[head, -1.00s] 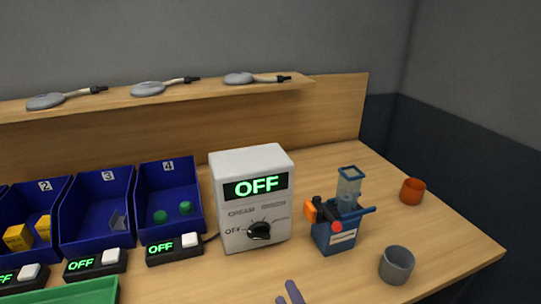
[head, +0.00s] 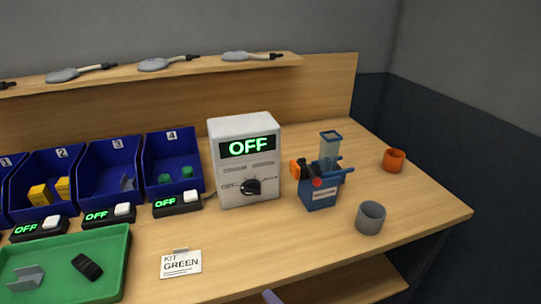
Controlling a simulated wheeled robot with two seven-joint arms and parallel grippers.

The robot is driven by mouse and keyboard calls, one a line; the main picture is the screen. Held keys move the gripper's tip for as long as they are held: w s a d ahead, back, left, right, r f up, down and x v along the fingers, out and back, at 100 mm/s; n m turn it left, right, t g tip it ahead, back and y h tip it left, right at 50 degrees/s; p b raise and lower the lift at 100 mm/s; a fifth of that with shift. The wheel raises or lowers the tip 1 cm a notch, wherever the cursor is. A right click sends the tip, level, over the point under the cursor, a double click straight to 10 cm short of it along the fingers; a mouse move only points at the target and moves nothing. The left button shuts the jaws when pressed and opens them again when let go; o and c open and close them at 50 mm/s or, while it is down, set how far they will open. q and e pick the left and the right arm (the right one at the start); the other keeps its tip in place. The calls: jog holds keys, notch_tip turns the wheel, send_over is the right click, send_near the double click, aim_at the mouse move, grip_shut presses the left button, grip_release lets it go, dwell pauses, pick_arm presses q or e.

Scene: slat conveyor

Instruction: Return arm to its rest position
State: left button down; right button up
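Only a small purple-grey tip (head: 271,296) of a gripper shows at the bottom edge of the head view, in front of the bench. I take it to be my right gripper; the rest of it is cut off by the frame. I cannot see whether it is open or shut, and nothing held shows. My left gripper is out of view.
A white control box (head: 245,185) reading OFF stands mid-bench, with a blue dispenser (head: 321,198), grey cup (head: 370,218) and orange cup (head: 394,160) to its right. Blue bins (head: 108,165) and a green tray (head: 118,262) are left. A KIT GREEN card (head: 181,263) lies in front.

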jog(key=s+d+f+n+g+h, duration=0.4)
jog(key=s+d+n+g+h, duration=0.55)
jog(key=s+d+n, duration=0.4)
jog(key=s+f+m+g, duration=0.1)
jog(key=s+f, duration=0.1)
jog(key=f, duration=0.7)
jog(key=s+f+m+g, duration=0.1)
jog(key=s+f, duration=0.1)
jog(key=f, duration=0.6)
jog(key=s+d+f, duration=0.3)
jog(key=s+f, duration=0.9)
jog(key=s, duration=0.1)
jog(key=shift+s+d+n+g, duration=0.2)
jog(key=shift+s+n+g, duration=0.15)
